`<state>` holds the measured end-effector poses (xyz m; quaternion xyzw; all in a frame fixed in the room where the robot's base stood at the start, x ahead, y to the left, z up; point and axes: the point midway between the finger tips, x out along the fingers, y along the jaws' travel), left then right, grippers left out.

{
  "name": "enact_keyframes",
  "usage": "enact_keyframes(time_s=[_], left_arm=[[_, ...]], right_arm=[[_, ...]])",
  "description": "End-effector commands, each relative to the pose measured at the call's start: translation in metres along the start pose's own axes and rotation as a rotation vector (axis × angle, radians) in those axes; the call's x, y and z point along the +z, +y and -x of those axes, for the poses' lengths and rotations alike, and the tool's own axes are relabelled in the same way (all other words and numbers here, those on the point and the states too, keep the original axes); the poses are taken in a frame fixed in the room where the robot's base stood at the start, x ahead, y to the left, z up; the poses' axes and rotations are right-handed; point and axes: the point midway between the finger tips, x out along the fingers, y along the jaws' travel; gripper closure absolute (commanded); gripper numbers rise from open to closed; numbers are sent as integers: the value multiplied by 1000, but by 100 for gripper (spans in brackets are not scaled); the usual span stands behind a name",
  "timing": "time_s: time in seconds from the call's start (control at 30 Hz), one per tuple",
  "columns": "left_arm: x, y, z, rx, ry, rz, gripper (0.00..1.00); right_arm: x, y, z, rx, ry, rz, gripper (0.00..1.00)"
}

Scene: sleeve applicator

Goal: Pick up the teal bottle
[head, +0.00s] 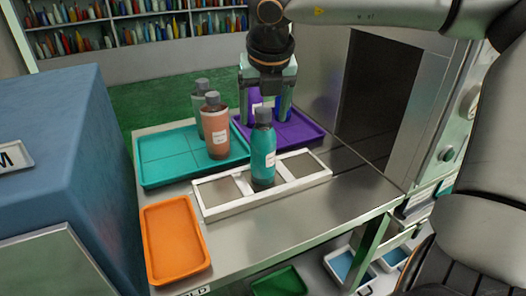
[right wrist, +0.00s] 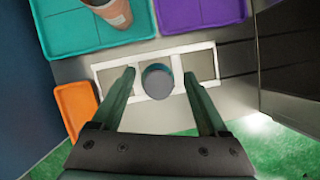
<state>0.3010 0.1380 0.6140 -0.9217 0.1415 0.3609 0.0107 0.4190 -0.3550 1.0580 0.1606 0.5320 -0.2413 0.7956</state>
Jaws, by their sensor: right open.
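The teal bottle (head: 263,158), with a dark grey cap and a white label, stands upright in the middle section of a white-framed holder (head: 318,178). My right gripper (head: 266,115) points down, open and empty, and its fingers show behind and above the bottle in the head view. In the right wrist view, the bottle's cap (right wrist: 157,80) shows from above between the two spread fingers of my right gripper (right wrist: 160,73), with a gap on each side. My left gripper is not in view.
Orange-brown bottle (head: 215,132) and a greyish bottle (head: 201,98) stand on the teal tray (head: 165,172). A purple tray (head: 305,130) is behind the holder; a labelled purple item (head: 257,104) shows partly between my fingers. An empty orange tray (head: 174,240) lies front left. Bare metal counter (head: 290,225) lies in front.

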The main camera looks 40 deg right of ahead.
Motion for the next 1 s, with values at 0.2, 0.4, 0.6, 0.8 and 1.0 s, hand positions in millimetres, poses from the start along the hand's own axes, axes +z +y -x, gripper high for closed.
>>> enact_keyframes(time_s=[0.2, 0.4, 0.6, 0.8, 1.0], left_arm=[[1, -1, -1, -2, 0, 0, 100], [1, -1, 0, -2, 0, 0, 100], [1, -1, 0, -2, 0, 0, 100], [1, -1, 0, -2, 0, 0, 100], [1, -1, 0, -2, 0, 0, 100]], right_arm=[[1, 1, -26, 1, 1, -2, 23], [2, 2, -28, 2, -2, -2, 23], [2, 2, -28, 2, -1, -2, 39], [2, 2, -28, 2, -1, -2, 61], [2, 2, -28, 2, -1, -2, 84]])
